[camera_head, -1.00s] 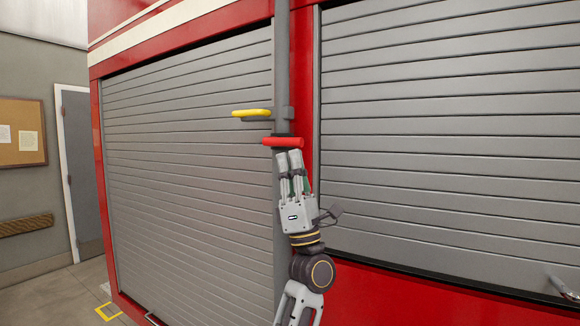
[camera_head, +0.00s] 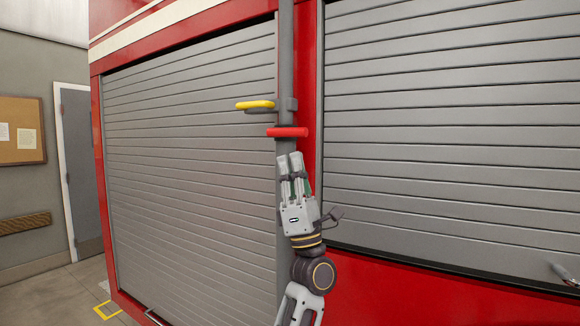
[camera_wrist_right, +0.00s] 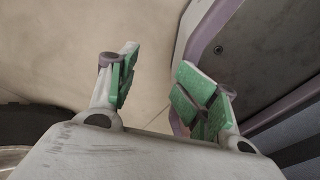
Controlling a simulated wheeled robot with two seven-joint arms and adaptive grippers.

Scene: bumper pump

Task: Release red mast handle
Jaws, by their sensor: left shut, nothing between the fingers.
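The red mast handle (camera_head: 288,132) is a short horizontal bar on the grey vertical mast (camera_head: 286,60), in the head view. A yellow handle (camera_head: 256,104) sits just above it, to the left of the mast. My left gripper (camera_head: 290,157) points up just below the red handle, with a visible gap between its fingertips and the handle. Its fingers are shut with nothing between them. My right gripper (camera_wrist_right: 153,88) shows in the right wrist view, open and empty, its green pads wide apart above the pale floor.
Grey roller shutters (camera_head: 190,180) and (camera_head: 450,130) in a red vehicle body flank the mast. A shutter latch (camera_head: 565,275) is at the lower right. A door (camera_head: 80,165) and a notice board (camera_head: 20,130) are at the far left.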

